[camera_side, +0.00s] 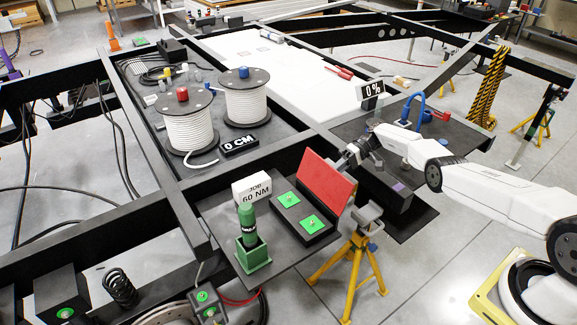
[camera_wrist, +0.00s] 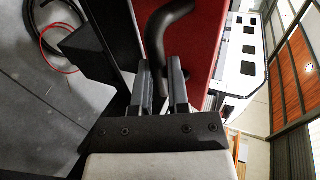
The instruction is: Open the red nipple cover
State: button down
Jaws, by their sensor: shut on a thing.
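The red nipple cover (camera_side: 327,184) is a flat panel standing raised and tilted at the back edge of a dark box (camera_side: 303,222). Two green squares with small metal nipples show uncovered on the box's top. My gripper (camera_side: 348,160) is behind the cover, at its upper right. In the wrist view the red cover (camera_wrist: 197,45) fills the upper middle, with a dark curved handle (camera_wrist: 165,30) on it. My gripper's fingers (camera_wrist: 162,80) are on either side of the handle's end and shut on it. The exact contact is partly hidden.
A green bottle (camera_side: 247,222) stands in a green holder left of the box, with a "60 NM" sign (camera_side: 252,188) behind. Cable reels (camera_side: 188,130) stand further back. Dark frame beams surround the plate.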

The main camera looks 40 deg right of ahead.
jog(key=shift+s+a+f, duration=0.3)
jog(key=shift+s+f, duration=0.05)
jog(key=shift+f, duration=0.1)
jog(key=c, duration=0.6)
grip_release()
jog(key=shift+w+d+r, duration=0.1)
jog(key=shift+d+r, duration=0.05)
jog(key=shift+r, duration=0.15)
jog(key=shift+w+a+r, duration=0.2)
jog(key=shift+w+r, duration=0.05)
jog(key=shift+r, duration=0.05)
